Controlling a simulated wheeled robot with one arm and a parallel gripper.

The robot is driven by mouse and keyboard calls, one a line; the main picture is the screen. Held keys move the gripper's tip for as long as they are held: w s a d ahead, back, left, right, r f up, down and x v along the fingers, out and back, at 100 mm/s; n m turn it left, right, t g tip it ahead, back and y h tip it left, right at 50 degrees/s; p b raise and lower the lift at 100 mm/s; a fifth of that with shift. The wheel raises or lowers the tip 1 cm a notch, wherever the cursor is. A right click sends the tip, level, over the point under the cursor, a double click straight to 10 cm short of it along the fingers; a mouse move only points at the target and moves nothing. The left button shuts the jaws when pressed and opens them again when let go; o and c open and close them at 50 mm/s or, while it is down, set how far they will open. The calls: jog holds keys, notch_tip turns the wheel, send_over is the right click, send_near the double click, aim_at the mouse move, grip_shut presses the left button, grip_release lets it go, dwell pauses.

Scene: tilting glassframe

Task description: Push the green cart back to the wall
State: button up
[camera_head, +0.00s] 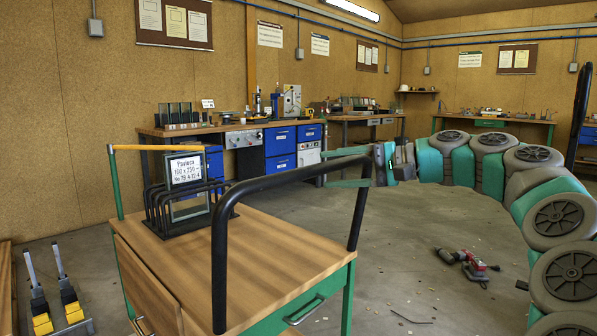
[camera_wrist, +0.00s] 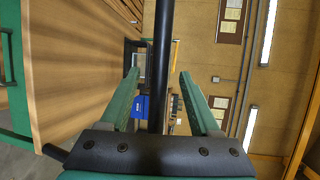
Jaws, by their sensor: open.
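The cart (camera_head: 290,255) fills the lower middle of the head view, with a wooden top and green frame. A black tubular handle (camera_head: 290,178) rises at its near side. In the wrist view, the cart's wooden surface (camera_wrist: 75,75) is at the left. My gripper (camera_head: 326,168) has green fingers and is open at the handle's upper right corner. In the wrist view, the black bar (camera_wrist: 163,60) runs between the open fingers of my gripper (camera_wrist: 159,74); I cannot tell if they touch it. The back wall (camera_head: 235,70) stands behind the workbenches.
A black rack with a labelled glass pane (camera_head: 186,170) stands on the cart. Workbenches with blue drawers (camera_head: 280,141) line the wall. A red and grey tool (camera_head: 470,265) lies on the floor. Yellow-footed levers (camera_head: 71,305) stand at lower left. Open floor (camera_head: 400,215) lies right of the cart.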

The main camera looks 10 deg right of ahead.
aim_at(301, 172)
jog(key=x, duration=0.7)
jog(key=shift+w+a+f, duration=0.1)
jog(key=shift+w+a, duration=0.05)
jog(key=shift+a, duration=0.15)
grip_shut()
dwell(1.1)
